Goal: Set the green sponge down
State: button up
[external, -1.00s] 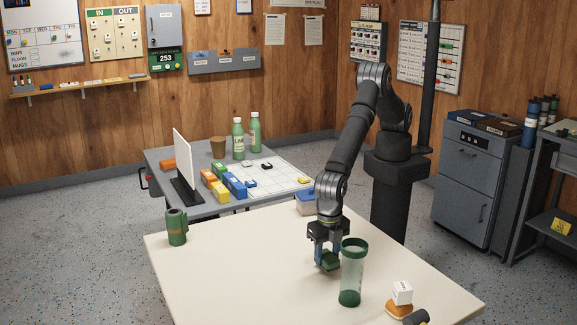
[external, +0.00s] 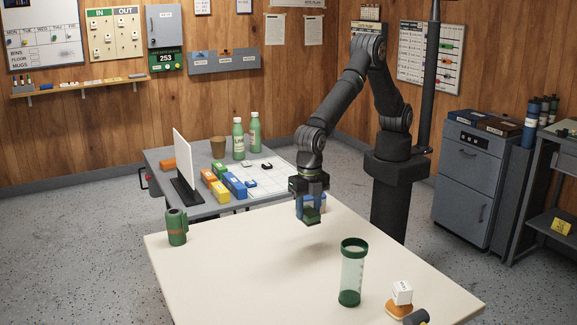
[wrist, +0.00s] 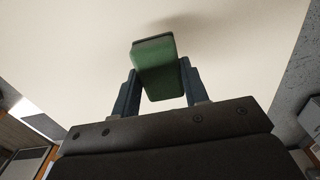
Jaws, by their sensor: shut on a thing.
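The green sponge (external: 311,214) is held between the fingers of my gripper (external: 310,208), raised above the cream table (external: 230,265) near its back edge. A shadow lies on the table below it. In the wrist view the sponge (wrist: 157,72) sits tilted between the two blue fingers of my gripper (wrist: 157,90), with a darker layer on its far end. Bare table surface (wrist: 90,50) shows beyond it.
A clear tube with green rims (external: 352,275) stands on the table's right part. A white cube (external: 402,292) sits on an orange-brown thing (external: 398,309) near the right corner. A green canister (external: 177,228) stands at the left corner. The middle of the table is clear.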

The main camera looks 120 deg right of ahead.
jog(key=s+a, duration=0.7)
jog(key=a, duration=0.5)
jog(key=s+a, duration=0.6)
jog(key=a, duration=0.6)
jog(key=s+a+f, duration=0.1)
jog(key=a+f, duration=0.1)
jog(key=a, duration=0.1)
jog(key=s+a+f, duration=0.2)
jog(key=a, duration=0.1)
jog(key=s+a+f, duration=0.1)
jog(key=a+f, duration=0.1)
jog(key=a, duration=0.1)
jog(key=shift+s+a+f, duration=0.15)
jog(key=shift+s+a, duration=0.2)
jog(key=shift+s+a+f, duration=0.2)
jog(key=shift+a+f, duration=0.1)
jog(key=shift+a, duration=0.1)
jog(key=shift+f, duration=1.95)
jog(key=shift+f, duration=0.1)
jog(key=o, duration=1)
jog(key=shift+c, duration=0.2)
